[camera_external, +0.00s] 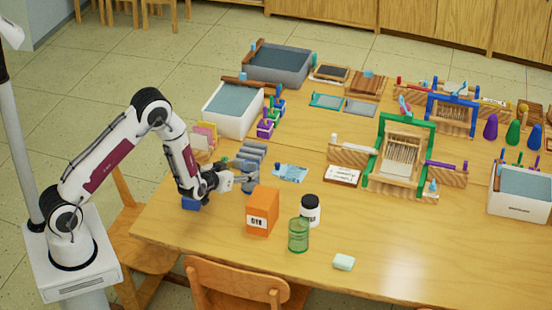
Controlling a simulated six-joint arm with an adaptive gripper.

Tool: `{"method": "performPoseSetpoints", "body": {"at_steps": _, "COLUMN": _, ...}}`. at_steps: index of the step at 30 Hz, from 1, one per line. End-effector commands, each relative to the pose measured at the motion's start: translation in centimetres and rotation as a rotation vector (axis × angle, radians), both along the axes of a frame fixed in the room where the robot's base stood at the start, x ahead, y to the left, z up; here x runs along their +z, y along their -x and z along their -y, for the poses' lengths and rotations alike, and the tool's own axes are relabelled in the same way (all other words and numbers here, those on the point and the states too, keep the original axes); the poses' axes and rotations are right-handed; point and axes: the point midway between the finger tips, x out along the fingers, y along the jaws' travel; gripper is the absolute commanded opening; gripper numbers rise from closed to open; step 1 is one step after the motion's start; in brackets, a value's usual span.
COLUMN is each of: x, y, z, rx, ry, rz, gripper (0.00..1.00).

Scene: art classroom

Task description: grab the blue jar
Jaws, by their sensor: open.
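My gripper (243,181) is open above the left part of the table, pointing right, just left of and behind an orange box (262,211). A blue object (190,203) sits near the table's left edge, below my wrist and partly hidden by it; I cannot tell whether it is a jar. A white jar with a dark lid (310,210) stands upright right of the orange box, apart from my gripper. A green see-through jar or glass (298,235) stands in front of it.
Grey rolls (251,155) lie just behind my gripper. A blue-and-white packet (290,173) lies flat to its right. A pale green block (344,262) is near the front edge. Looms (400,150) and water trays (233,110) fill the back. The front right of the table is clear.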

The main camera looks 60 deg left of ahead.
Motion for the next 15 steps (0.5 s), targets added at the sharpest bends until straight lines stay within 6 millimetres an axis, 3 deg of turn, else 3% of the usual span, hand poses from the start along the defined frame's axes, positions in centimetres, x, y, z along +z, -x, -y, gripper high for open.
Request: {"method": "performPoseSetpoints", "body": {"at_steps": 15, "x": -1.7, "y": -3.6, "z": -1.6, "rx": 0.001, "ry": 0.0, "rz": 0.001, "gripper": 0.63}}
